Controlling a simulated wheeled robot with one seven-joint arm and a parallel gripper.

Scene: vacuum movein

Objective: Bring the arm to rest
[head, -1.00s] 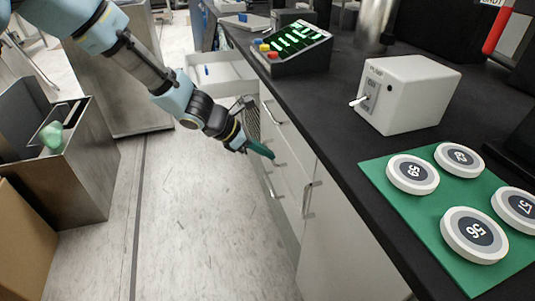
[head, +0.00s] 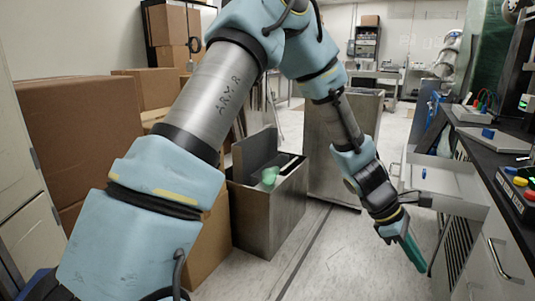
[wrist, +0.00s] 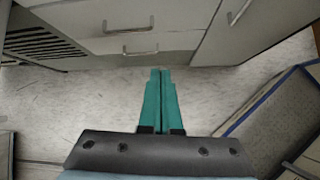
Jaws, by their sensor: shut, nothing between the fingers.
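My arm (head: 343,120) reaches across the head view, bent and extended to the right, in front of the cabinets. My gripper (head: 415,255) hangs tilted downward over the floor at the lower right of the head view. Its teal fingers are pressed together with nothing between them. In the wrist view the closed gripper (wrist: 161,75) points toward the cabinet drawers, with floor beneath it. The fingers appear apart from the cabinet fronts.
An open drawer (head: 445,180) sticks out beside my gripper. The dark bench top (head: 500,150) runs along the right. A metal bin (head: 265,210) with a green item and stacked cardboard boxes (head: 75,125) stand left. Pale floor (head: 345,255) is clear between them.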

